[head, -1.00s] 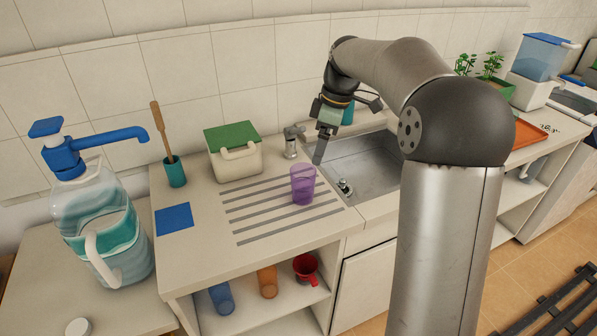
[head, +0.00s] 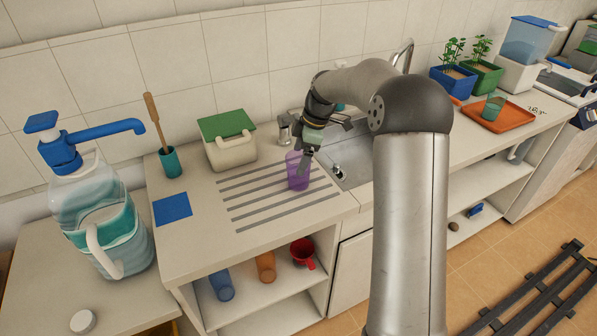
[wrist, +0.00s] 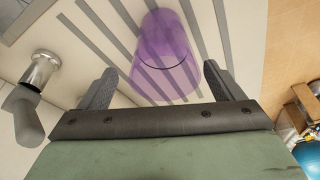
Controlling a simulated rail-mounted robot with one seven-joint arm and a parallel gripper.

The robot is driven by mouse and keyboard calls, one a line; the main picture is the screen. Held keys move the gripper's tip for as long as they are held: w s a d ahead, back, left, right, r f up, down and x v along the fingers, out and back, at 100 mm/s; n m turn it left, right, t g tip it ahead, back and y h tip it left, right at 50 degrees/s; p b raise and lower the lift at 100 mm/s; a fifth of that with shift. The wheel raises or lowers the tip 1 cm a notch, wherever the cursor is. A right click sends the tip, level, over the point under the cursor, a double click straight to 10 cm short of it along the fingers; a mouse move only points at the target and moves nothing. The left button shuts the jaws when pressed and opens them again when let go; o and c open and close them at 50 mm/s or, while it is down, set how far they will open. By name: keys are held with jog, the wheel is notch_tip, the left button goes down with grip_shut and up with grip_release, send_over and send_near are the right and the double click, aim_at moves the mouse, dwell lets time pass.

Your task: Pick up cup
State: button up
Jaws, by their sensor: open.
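A translucent purple cup (head: 297,172) stands upright on the grey-striped draining area of the counter, left of the sink. My gripper (head: 304,166) is beside and above the cup's right side and overlaps part of it in the head view. In the wrist view the cup (wrist: 166,55) shows ahead of the jaws, between the lines of the two fingers. The fingers of my gripper (wrist: 161,75) are spread wide with nothing held. I cannot tell whether a finger touches the cup.
A tap (head: 285,128) and a green-lidded box (head: 232,155) stand behind the cup. The sink (head: 350,160) is to its right. A blue square (head: 173,209) lies at left. A blue cup (head: 221,285), an orange cup (head: 265,266) and a red mug (head: 303,253) are on the shelf below.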

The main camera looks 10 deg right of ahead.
jog(key=x, duration=0.2)
jog(key=p+x, duration=0.1)
jog(key=x, duration=0.2)
jog(key=shift+s+d+f, duration=0.1)
jog(key=shift+s+f, duration=0.05)
jog(key=shift+s, duration=0.1)
jog(key=c, duration=1.1)
